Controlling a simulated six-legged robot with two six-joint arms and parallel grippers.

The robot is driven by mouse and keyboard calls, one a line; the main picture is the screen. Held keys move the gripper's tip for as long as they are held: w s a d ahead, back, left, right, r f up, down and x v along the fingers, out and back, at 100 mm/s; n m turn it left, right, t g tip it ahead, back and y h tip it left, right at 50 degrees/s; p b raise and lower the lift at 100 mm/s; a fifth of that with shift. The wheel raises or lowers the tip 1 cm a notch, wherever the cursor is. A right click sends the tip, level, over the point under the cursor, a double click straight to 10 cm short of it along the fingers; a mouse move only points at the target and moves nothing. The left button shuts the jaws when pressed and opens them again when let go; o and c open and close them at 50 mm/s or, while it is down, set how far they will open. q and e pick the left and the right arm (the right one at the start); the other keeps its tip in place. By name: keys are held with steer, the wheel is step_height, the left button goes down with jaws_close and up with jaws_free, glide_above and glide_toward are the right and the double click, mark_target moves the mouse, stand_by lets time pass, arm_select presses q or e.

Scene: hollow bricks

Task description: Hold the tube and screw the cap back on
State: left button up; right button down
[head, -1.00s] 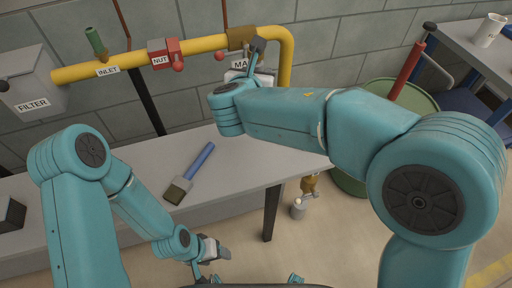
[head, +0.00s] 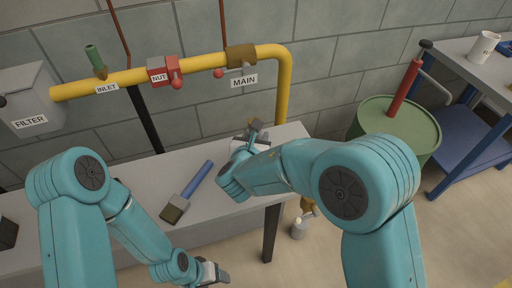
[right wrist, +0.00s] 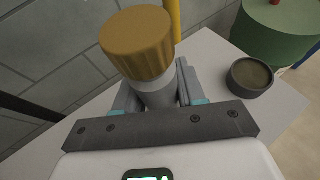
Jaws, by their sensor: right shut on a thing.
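My right gripper (head: 256,140) is over the right part of the bench in the head view. In the right wrist view its fingers (right wrist: 160,98) are shut on a grey tube (right wrist: 158,92). A wide, ribbed golden-brown cap (right wrist: 138,42) shows at the tube's upper end; I cannot tell whether it is screwed tight. In the head view, the gripper and arm hide most of the tube. My left gripper (head: 217,273) is low, in front of the bench, apart from the tube. Its jaw opening is too small to read.
A brush with a blue handle (head: 200,178) lies on the grey bench (head: 130,178). A dark round dish (right wrist: 250,77) sits on the bench's right end. A yellow pipe (head: 205,65) runs behind. A green drum (head: 420,128) stands to the right.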

step_height(320, 180, down, 4)
steer(key=shift+f, duration=0.15)
stand_by(0.3)
steer(key=shift+f+b, duration=0.1)
steer(key=shift+b, duration=0.25)
steer(key=c, duration=0.7)
jaws_free()
steer(key=shift+o, duration=0.2)
